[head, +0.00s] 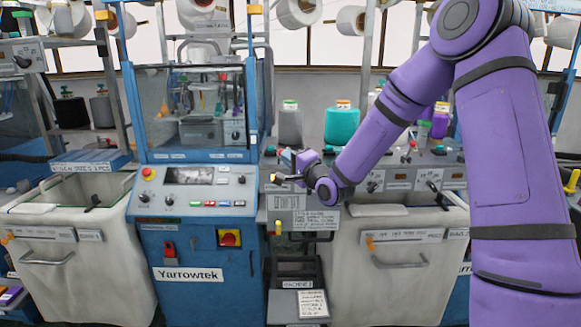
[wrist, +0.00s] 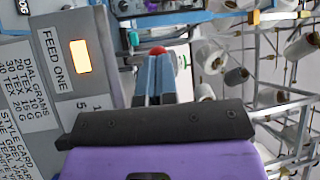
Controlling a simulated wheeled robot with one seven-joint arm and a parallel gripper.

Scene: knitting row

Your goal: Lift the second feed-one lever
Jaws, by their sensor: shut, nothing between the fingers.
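My gripper (head: 282,178) is shut and empty in the head view, pointing left above the grey panel between the two pale bins. In the wrist view its blue-grey fingers (wrist: 156,72) are together. A grey panel labelled FEED ONE (wrist: 52,60) lies to their left, its lettering turned sideways, with a lit orange window (wrist: 80,55). A red round knob (wrist: 158,50) shows just past the fingertips; I cannot tell whether it belongs to a lever. I cannot tell which lever is the second feed-one lever.
The blue Yarrowtek machine (head: 190,275) stands left of my gripper, with a red button (head: 148,173) on its console. Yarn cones (wrist: 211,56) on racks fill the wrist view's right.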

